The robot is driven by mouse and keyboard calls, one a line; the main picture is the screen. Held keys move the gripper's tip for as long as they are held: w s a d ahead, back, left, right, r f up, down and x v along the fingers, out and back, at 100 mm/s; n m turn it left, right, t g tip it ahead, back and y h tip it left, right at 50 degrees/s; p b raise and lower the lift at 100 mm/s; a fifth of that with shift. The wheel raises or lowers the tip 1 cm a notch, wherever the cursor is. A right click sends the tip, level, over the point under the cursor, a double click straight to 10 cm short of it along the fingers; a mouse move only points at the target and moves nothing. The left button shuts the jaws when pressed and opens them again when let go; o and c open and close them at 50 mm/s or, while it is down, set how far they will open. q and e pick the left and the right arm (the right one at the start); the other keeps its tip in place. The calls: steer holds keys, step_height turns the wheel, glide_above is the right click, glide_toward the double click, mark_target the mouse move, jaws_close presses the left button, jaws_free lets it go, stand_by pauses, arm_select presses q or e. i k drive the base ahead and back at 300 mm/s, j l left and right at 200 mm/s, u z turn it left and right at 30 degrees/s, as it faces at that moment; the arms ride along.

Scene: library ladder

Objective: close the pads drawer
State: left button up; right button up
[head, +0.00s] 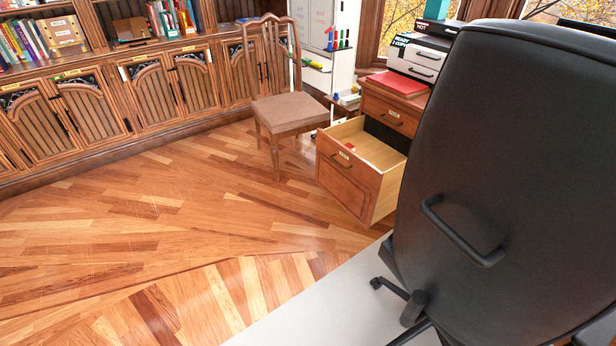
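The wooden drawer unit (385,114) stands right of centre in the head view. Its lower drawer (348,183) is pulled well out toward the lower left. This open drawer has a brass-coloured handle, a small label on its front and something small and red inside near the front. The label is too small to read, so I cannot tell for sure that it is the pads drawer. The upper drawer (392,117) is shut. Neither of my grippers shows in the view.
A black office chair (495,170) fills the right side and hides part of the unit. A wooden chair (283,105) stands left of the open drawer. Bookcase cupboards (100,105) line the back left. The wooden floor (170,215) in front is clear.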

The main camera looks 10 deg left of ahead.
mark_target(364, 182)
steer(key=i+j+z, duration=0.1)
steer(key=i+j, duration=0.2)
steer(key=i+j+z, duration=0.1)
steer(key=i+j, duration=0.2)
steer(key=j, duration=0.2)
steer(key=i+j+z, duration=0.1)
steer(key=i+j, duration=0.2)
steer(key=i+j+z, duration=0.2)
steer(key=i+j, duration=0.15)
steer(key=i, duration=0.25)
steer(key=i+j+z, duration=0.2)
steer(key=i+j, duration=0.2)
steer(key=i, duration=0.15)
steer(key=i+l+z, duration=0.1)
steer(key=i, duration=0.45)
steer(key=l, duration=0.1)
